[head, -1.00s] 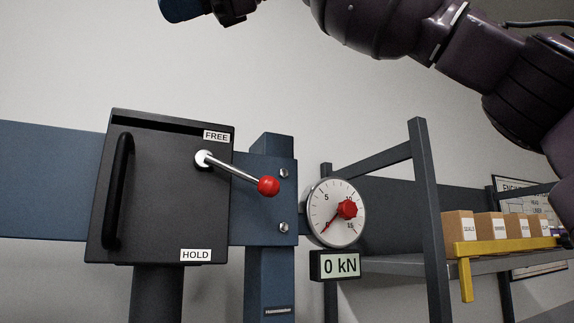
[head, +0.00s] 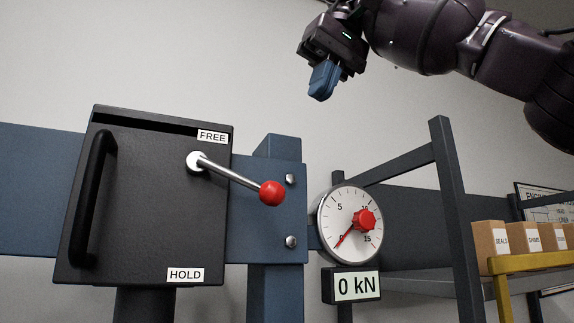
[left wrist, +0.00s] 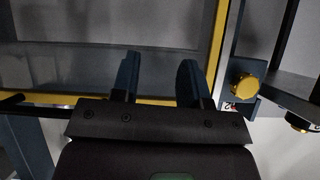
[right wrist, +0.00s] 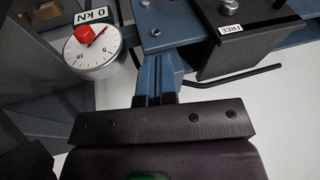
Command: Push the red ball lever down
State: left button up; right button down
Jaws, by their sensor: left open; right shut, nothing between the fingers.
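The red ball (head: 272,193) tips a chrome lever (head: 228,174) on the front of a dark box (head: 150,220). The lever slopes down to the right from its hub, between a FREE label (head: 212,136) above and a HOLD label (head: 185,275) below. My right gripper (head: 320,97) is shut and empty, above and to the right of the ball and clear of it. In the right wrist view its closed blue fingers (right wrist: 156,98) point toward the press; the ball is not visible there. My left gripper (left wrist: 157,80) shows only in the left wrist view, open and empty.
A dial gauge (head: 335,215) with a red knob (head: 364,220) and a 0 kN display (head: 357,286) stand right of the lever. A black handle (head: 92,200) is on the box's left. Shelves with boxes (head: 492,240) stand farther right. Space above the lever is free.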

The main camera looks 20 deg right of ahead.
aim_at(236, 178)
jog(key=shift+w, duration=0.15)
jog(key=shift+f, duration=0.1)
jog(key=shift+s+a+x, duration=0.25)
jog(key=shift+x, duration=1.95)
jog(key=shift+s+a+x, duration=0.25)
jog(key=shift+x, duration=1.95)
jog(key=shift+s+a+x, duration=0.2)
jog(key=shift+a+x, duration=0.05)
jog(key=shift+x, duration=2)
